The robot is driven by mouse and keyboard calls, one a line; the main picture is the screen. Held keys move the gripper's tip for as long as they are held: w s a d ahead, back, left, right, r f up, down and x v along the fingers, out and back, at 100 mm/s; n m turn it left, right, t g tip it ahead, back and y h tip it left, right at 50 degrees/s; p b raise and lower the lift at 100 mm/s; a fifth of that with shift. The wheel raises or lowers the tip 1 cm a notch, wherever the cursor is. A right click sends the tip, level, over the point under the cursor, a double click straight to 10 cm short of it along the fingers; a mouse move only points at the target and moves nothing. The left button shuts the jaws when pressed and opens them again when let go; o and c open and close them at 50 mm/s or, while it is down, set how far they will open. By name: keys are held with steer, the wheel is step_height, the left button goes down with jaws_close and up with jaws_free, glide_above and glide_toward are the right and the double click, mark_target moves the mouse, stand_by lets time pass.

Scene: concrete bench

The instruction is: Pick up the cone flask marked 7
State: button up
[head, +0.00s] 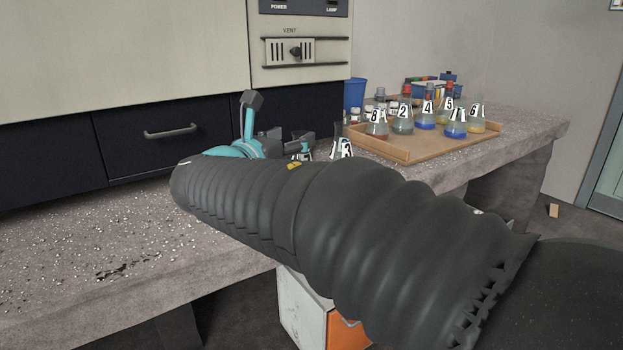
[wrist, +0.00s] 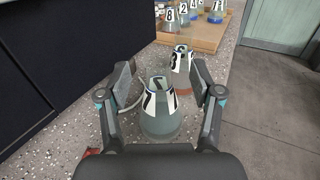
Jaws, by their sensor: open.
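The cone flask marked 7 (wrist: 161,120) stands upright on the bench in the wrist view, greyish green with a white label band. My gripper (wrist: 162,76) is open, with one finger to each side of this flask and a gap on both sides. In the head view my arm hides most of the flask; only a bit of a label (head: 303,156) shows by my gripper (head: 290,142). A flask marked 3 (wrist: 182,72) with reddish liquid stands just behind it, near the right finger; it also shows in the head view (head: 342,148).
A wooden tray (head: 398,154) farther along the bench holds several numbered flasks, such as 2 (head: 403,121) and 1 (head: 456,125). A blue cup (head: 354,95) stands behind. A dark cabinet front (wrist: 60,60) borders the bench on the left.

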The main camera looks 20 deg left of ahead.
mark_target(296, 136)
steer(key=x, duration=0.4)
steer(key=shift+w+f, duration=0.25)
steer(key=shift+w, duration=0.2)
jaws_close()
